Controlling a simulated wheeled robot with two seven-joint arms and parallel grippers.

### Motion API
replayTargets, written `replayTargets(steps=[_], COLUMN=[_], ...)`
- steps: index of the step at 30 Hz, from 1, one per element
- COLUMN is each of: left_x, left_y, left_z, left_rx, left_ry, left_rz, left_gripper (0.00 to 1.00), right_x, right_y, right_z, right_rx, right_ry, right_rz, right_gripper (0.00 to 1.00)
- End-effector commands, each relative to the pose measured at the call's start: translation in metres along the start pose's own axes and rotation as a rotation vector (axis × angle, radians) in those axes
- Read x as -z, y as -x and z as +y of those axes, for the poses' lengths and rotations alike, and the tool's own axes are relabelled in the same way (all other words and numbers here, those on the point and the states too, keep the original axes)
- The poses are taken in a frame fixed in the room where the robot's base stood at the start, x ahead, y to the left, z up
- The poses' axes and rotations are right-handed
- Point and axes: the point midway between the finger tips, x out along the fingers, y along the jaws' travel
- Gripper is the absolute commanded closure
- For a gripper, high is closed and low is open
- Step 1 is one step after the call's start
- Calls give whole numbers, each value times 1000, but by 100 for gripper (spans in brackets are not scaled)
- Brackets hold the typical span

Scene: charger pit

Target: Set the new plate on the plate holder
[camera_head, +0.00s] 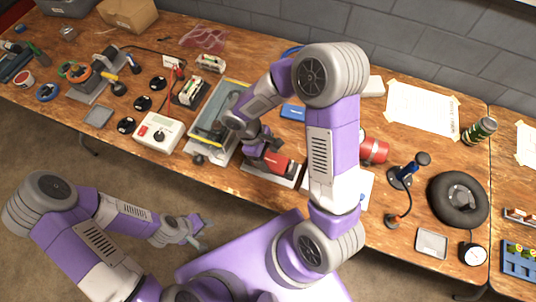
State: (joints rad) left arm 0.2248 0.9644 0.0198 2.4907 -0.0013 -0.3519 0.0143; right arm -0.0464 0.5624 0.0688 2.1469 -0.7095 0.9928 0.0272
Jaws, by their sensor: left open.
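My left gripper (203,234) is open and empty. It hangs low over the floor, in front of the bench and apart from everything on it. My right gripper (270,146) is over the middle of the bench, close above a red block (277,163) on a pale flat base (262,175). I cannot tell whether it touches the block or how its jaws stand. A small grey square plate or tray (98,117) lies on the left of the bench, and a similar one (431,243) lies at the right. I cannot tell which thing is the new plate or the plate holder.
The wooden bench (225,180) is crowded. A grey and yellow machine (217,112), a white control box (159,132) and several black discs stand left of my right gripper. A red cylinder (373,150), a black ring cushion (458,198) and a dial gauge (472,254) are at the right.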

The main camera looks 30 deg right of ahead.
Motion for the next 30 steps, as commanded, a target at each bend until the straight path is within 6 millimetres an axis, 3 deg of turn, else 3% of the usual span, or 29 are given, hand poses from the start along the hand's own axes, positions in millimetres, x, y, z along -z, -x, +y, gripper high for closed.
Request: replayTargets(steps=[1, 4, 17, 23, 30], left_x=[0, 0, 0, 0, -1], left_y=[-6, -6, -6, 7, 33], left_z=[-2, -2, -2, 3, 12], left_rx=[0, 0, 0, 0, 0], left_ry=[0, 0, 0, 0, 0], left_rz=[0, 0, 0, 0, 0], left_gripper=[57, 57, 57, 57, 57], right_x=[3, 3, 3, -1, -9], right_y=[-6, -6, -5, 11, 44], right_z=[0, 0, 0, -1, -3], right_rx=[0, 0, 0, 0, 1], right_ry=[0, 0, 0, -2, -6], right_rz=[0, 0, 1, 1, 1], right_gripper=[21, 6, 5, 5, 5])
